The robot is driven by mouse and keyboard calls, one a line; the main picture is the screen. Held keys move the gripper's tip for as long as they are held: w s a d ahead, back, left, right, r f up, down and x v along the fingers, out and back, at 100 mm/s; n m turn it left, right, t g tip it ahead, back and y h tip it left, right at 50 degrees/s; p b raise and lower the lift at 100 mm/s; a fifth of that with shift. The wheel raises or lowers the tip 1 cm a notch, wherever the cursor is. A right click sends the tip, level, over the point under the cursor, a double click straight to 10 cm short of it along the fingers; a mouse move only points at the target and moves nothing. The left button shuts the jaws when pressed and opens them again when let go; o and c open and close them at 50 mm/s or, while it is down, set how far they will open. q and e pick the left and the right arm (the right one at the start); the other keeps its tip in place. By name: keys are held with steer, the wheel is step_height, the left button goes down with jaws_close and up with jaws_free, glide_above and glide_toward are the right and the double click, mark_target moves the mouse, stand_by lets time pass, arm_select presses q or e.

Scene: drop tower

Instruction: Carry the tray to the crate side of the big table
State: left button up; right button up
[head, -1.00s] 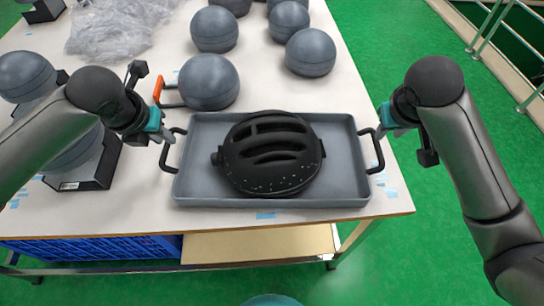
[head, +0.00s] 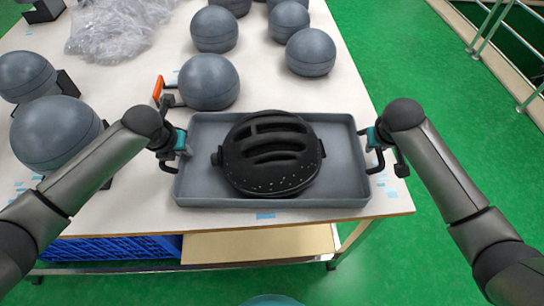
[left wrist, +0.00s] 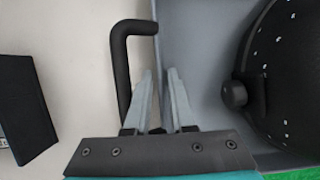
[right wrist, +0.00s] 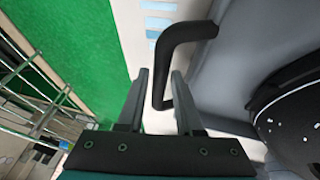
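The grey tray (head: 345,190) lies on the big table (head: 345,85) near its front right corner, with a black slotted helmet (head: 270,165) in it. It has a black bar handle at each end. My left gripper (head: 183,146) is at the left handle; in the left wrist view (left wrist: 160,85) its fingers are apart, beside the handle (left wrist: 121,65) and over the tray's wall. My right gripper (head: 374,140) is at the right handle; in the right wrist view (right wrist: 158,85) its fingers are apart with part of the handle (right wrist: 162,75) showing between them.
Grey balls (head: 208,82) stand behind and left of the tray, some on black stands. An orange-handled item (head: 158,88) and crumpled clear plastic (head: 115,28) lie behind it. A blue crate (head: 110,248) sits under the table. Green floor (head: 450,130) is open to the right.

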arm_select(q)
steer(key=shift+c, duration=1.4)
arm_select(e)
steer(key=shift+c, duration=1.4)
arm_select(q)
jaws_close()
arm_select(e)
jaws_close()
arm_select(q)
steer(key=shift+r, duration=0.1)
arm_select(e)
steer(key=shift+w, duration=0.1)
